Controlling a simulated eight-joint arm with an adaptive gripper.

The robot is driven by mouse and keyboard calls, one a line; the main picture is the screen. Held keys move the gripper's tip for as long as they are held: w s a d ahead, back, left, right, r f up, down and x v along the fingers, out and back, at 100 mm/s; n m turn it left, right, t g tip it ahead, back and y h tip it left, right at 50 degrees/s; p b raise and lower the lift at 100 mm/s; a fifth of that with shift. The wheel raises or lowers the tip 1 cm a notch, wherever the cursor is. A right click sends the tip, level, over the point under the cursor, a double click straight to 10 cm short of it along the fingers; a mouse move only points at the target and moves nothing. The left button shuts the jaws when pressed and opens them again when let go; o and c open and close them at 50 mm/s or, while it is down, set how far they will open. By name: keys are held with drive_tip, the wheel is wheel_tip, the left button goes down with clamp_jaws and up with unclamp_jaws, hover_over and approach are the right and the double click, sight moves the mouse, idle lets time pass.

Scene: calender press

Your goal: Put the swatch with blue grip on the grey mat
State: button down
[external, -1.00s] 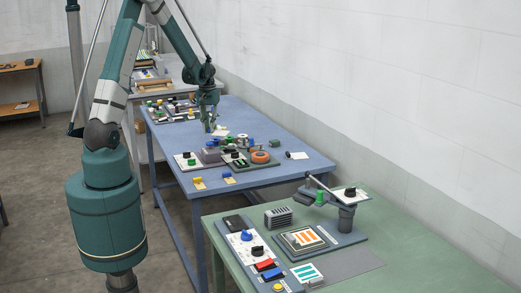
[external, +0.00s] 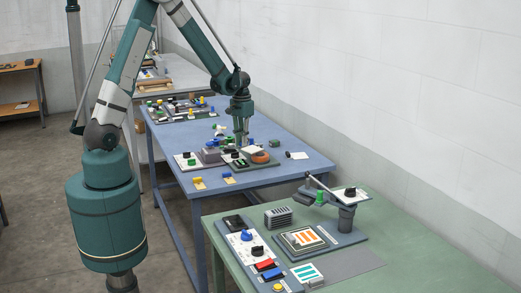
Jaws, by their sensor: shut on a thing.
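My gripper (external: 241,142) hangs above the blue table, at the back edge of a dark green board. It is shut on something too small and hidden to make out. I cannot tell whether it is the swatch with blue grip. A flat grey sheet (external: 355,262), which looks like the grey mat, lies bare on the green table.
On the green table are a lever press (external: 346,209), a finned grey block (external: 278,217) and a button panel (external: 262,262).

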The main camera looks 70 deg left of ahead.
drive_tip(key=w+d+f+m, duration=0.1)
drive_tip(key=d, duration=0.6)
drive_tip(key=w+d+f+m+b, duration=0.1)
drive_tip(key=d+f+m, duration=0.1)
drive_tip(key=d, duration=0.5)
drive_tip(key=w+d+f+m+b, duration=0.1)
drive_tip(key=w+d+f+m, duration=0.1)
drive_tip(key=d, duration=0.5)
drive_tip(key=shift+d, duration=0.25)
drive_tip(key=w+d+f+n+b, duration=0.1)
drive_tip(key=d+f+b, duration=0.4)
drive_tip(key=f, duration=0.5)
drive_tip(key=shift+w+d+b, duration=0.15)
drive_tip(key=shift+d+b, duration=0.1)
drive_tip(key=shift+b, duration=0.3)
drive_tip(key=shift+r, duration=0.2)
